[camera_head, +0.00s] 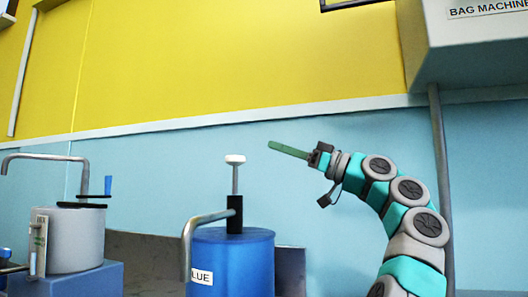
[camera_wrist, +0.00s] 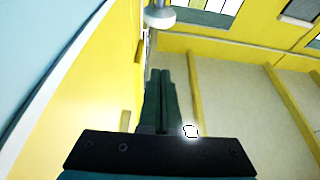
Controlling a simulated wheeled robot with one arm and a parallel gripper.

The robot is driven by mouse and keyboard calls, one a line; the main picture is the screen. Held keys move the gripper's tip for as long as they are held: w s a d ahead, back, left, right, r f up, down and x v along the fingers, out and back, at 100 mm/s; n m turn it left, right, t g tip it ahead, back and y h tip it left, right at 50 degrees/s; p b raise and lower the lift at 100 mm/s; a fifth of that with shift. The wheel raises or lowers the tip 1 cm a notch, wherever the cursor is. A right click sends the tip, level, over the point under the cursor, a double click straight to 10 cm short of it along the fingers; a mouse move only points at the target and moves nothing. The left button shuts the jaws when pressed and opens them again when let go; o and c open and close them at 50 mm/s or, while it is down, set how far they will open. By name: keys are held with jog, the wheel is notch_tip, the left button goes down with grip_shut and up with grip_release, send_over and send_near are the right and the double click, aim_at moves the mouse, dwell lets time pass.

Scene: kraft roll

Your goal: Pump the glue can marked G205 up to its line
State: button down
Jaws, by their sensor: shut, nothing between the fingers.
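A blue can (camera_head: 235,262) stands at the lower middle of the head view, its label partly cut off, showing "LUE". A bent grey spout is on its left side. A thin rod with a white knob (camera_head: 235,159) rises from a black collar on top. At the left, a pale pot (camera_head: 76,238) with a gauge on its side sits on a blue block. The marking G205 is not readable on either. My gripper (camera_head: 273,146) is shut and empty, its green fingers pointing left, just right of and slightly above the knob. The shut fingers also show in the wrist view (camera_wrist: 160,74).
A grey pipe with a blue handle (camera_head: 107,186) stands over the pale pot. A grey box (camera_head: 475,45) marked "BAG MACHINE" hangs at the upper right. In the wrist view, a pale round piece (camera_wrist: 160,17) shows beyond the fingers. Space above the knob is clear.

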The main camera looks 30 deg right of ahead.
jog(key=w+a, duration=0.5)
jog(key=w, duration=0.1)
jog(key=shift+w+a+f, duration=0.15)
jog(key=shift+w+f, duration=0.2)
jog(key=shift+w, duration=0.05)
dwell(0.5)
dwell(0.3)
notch_tip(320, 180, down, 7)
jog(key=b, duration=0.6)
jog(key=shift+w, duration=0.1)
jog(key=b, duration=0.2)
send_near(234, 177)
jog(key=shift+s+d, duration=0.3)
jog(key=shift+s, duration=0.35)
